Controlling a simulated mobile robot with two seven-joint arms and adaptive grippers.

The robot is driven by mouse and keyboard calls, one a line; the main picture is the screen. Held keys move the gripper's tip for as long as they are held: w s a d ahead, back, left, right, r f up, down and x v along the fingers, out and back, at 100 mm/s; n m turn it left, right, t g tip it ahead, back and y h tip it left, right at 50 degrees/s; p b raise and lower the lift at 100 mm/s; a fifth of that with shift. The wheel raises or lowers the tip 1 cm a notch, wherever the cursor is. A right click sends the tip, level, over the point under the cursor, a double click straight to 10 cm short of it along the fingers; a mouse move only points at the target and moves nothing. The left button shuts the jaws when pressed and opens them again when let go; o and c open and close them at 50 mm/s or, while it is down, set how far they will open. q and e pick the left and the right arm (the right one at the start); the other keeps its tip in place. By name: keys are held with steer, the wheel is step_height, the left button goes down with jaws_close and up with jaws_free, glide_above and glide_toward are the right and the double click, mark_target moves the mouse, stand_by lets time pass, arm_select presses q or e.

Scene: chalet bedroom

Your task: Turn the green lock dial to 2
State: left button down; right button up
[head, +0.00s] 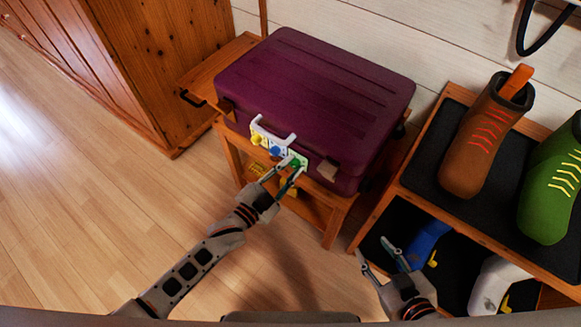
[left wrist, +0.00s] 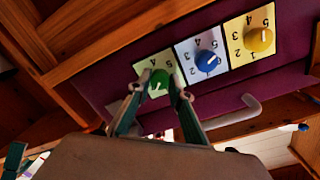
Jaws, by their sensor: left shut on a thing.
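A purple suitcase (head: 310,90) lies on a wooden stand, with a row of three lock dials and a white handle (head: 273,137) on its front. The green dial (head: 295,163) is the rightmost in the head view and the leftmost in the left wrist view (left wrist: 160,82). My left gripper (head: 292,170) is shut on the green dial, one finger on each side. A white mark shows on the dial; I cannot tell which number it points at, as the fingers hide part of the scale. My right gripper (head: 378,254) is open and empty by the lower shoe shelf.
The blue dial (left wrist: 208,63) and the yellow dial (left wrist: 259,39) sit beside the green one. A shoe rack (head: 423,175) with brown (head: 485,140) and green (head: 553,190) boots stands at right. A wooden cabinet (head: 125,60) stands at left. The floor in front is clear.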

arm_select(q)
steer(key=shift+m, duration=1.2)
arm_select(e)
steer(key=shift+s+d+f, duration=0.1)
steer(key=shift+s+f, duration=0.15)
steer(key=shift+s, duration=0.05)
steer(key=shift+w+r, duration=0.35)
steer(key=shift+w, duration=0.05)
arm_select(q)
steer(key=c, duration=1.8)
jaws_free()
steer(key=shift+v, duration=3.8)
arm_select(e)
steer(key=shift+s+f, duration=0.15)
